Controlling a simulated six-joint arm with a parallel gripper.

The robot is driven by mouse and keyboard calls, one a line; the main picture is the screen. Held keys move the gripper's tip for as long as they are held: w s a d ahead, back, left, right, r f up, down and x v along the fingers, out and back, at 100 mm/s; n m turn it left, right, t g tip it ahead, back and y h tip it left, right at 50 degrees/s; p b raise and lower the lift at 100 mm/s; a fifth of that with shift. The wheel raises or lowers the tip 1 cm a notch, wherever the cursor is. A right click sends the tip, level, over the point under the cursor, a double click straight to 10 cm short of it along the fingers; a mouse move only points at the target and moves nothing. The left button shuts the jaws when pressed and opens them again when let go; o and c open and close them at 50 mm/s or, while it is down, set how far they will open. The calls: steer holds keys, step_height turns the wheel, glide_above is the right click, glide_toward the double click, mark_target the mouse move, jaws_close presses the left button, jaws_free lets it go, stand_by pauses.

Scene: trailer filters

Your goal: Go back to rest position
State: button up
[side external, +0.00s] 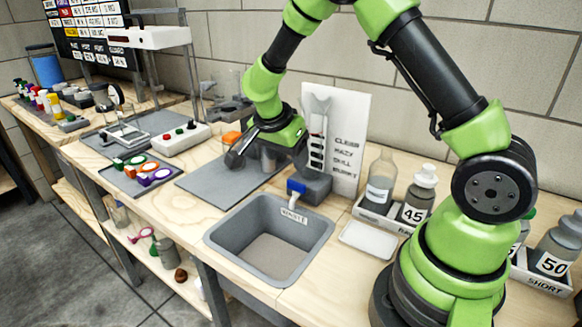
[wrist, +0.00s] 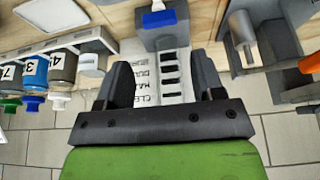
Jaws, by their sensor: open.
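My gripper shows in the side view (side external: 268,157) low over the back of the bench, at the rear edge of a grey mat (side external: 215,186) and left of a grey block with a blue tap (side external: 296,187). In the wrist view its two dark fingers (wrist: 162,82) stand wide apart with nothing held between them. Beyond the gap are the blue tap (wrist: 160,17) and a white card with dark slots (wrist: 172,85), partly hidden by the fingers.
A grey sink (side external: 222,235) is set in the bench front. Labelled bottles (side external: 417,195) stand in trays right of it, near my base. A grey stand with a metal cylinder (wrist: 241,28) is close right of the fingers. A button box (side external: 181,139) and coloured rings (side external: 140,172) lie left.

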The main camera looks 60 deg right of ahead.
steer(key=shift+a+r, duration=0.15)
steer(key=shift+r, duration=0.25)
steer(key=w+r+n+t, duration=0.2)
steer(key=w+r+t, duration=0.2)
steer(key=r+t, duration=0.45)
steer(key=s+a+r+n+t+y, duration=0.1)
steer(key=a+r+n+t+y, duration=0.15)
steer(key=r, duration=0.35)
steer(key=s+a+r+n+t+y, duration=0.1)
steer(key=a+r+n, duration=0.1)
steer(key=a+r, duration=0.25)
steer(key=s+a+r+n+y, duration=0.3)
steer(key=s+a+n, duration=0.1)
steer(key=s, duration=0.1)
steer(key=s+f+n+g, duration=0.2)
steer(key=s, duration=0.5)
steer(key=s+f+n+g, duration=0.1)
steer(key=s+f+g, duration=0.1)
steer(key=s, duration=0.6)
steer(key=shift+s+f+n+g, duration=0.15)
steer(key=shift+f+n+g, duration=0.2)
steer(key=shift+f, duration=0.2)
